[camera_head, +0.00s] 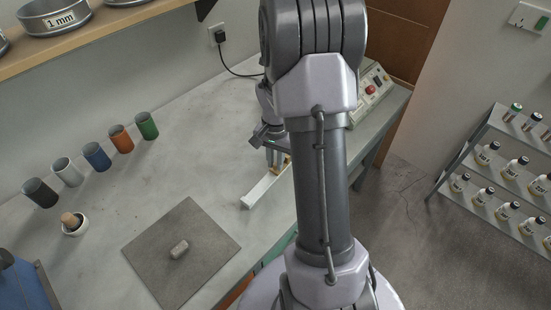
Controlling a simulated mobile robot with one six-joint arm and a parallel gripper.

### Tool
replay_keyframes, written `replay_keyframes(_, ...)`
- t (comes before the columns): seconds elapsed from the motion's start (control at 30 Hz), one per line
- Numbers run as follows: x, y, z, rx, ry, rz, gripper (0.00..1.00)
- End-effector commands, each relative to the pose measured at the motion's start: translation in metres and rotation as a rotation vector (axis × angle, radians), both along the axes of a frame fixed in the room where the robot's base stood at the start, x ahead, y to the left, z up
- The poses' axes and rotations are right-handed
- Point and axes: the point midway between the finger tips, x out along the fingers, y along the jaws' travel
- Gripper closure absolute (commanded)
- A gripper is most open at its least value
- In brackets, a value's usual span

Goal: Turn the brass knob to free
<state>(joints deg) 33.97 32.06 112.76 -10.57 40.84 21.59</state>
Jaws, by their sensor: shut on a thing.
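My gripper (274,160) points down at the bench's right part, partly hidden behind my own arm. Its jaws are shut on the brass knob (286,164), of which only a small yellow patch shows beside the fingers. A long white bar-shaped fixture (262,190) lies on the bench just below the gripper in the picture. Its far end runs behind my arm. The knob's marks and how far it is turned cannot be seen.
A control box (375,88) stands behind my arm. A bottle rack (490,165) is at right.

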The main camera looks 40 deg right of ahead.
Motion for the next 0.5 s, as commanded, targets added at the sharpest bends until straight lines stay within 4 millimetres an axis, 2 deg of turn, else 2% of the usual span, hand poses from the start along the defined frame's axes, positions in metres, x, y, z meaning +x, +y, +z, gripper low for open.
replay_keyframes(0.23,-0.0003,0.0003,0.0007,0.001,0.000,0.110,1.00)
replay_keyframes(0.5,0.0001,0.0001,0.0002,0.000,0.000,0.157,1.00)
